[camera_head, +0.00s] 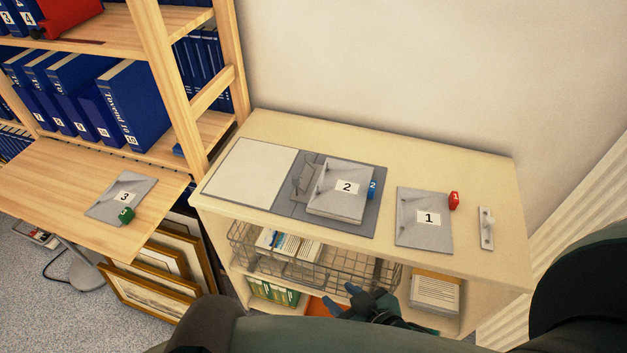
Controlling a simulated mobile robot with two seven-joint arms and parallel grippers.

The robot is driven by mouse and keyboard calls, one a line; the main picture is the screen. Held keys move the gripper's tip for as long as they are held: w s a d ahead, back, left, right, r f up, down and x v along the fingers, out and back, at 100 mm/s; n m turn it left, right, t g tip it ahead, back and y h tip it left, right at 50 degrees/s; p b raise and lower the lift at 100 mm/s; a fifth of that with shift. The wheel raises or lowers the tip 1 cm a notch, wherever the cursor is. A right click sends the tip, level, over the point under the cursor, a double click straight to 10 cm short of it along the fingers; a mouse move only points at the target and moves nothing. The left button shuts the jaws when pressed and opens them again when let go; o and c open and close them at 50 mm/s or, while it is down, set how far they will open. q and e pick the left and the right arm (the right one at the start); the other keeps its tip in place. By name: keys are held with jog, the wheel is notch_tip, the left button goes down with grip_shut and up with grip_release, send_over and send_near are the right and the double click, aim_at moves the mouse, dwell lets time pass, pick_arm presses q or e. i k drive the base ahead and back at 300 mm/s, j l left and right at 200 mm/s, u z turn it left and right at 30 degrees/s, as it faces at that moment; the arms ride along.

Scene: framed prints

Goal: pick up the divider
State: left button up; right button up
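Three grey sheets with number labels, which look like dividers, are in view. Sheet 1 (424,237) lies on the right of the cabinet top, with a red tab (454,200) at its edge. Sheet 2 (341,205) lies on a stack in an open grey binder (298,209), with a blue tab (372,188). Sheet 3 (113,200) lies on the wooden desk at left, with a green tab (127,215). My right gripper (340,298) is low in front of the cabinet shelves, below the top, with its fingers apart and nothing seen between them. My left gripper is not in view.
The light wood cabinet top (470,262) also holds a small metal clip piece (487,228). A wire basket (290,262) sits on the shelf below, near my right gripper. A bookcase of blue binders (130,105) stands at left. Framed prints (150,291) lean under the desk.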

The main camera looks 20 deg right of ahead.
aim_at(425, 216)
jog(key=z, duration=1.4)
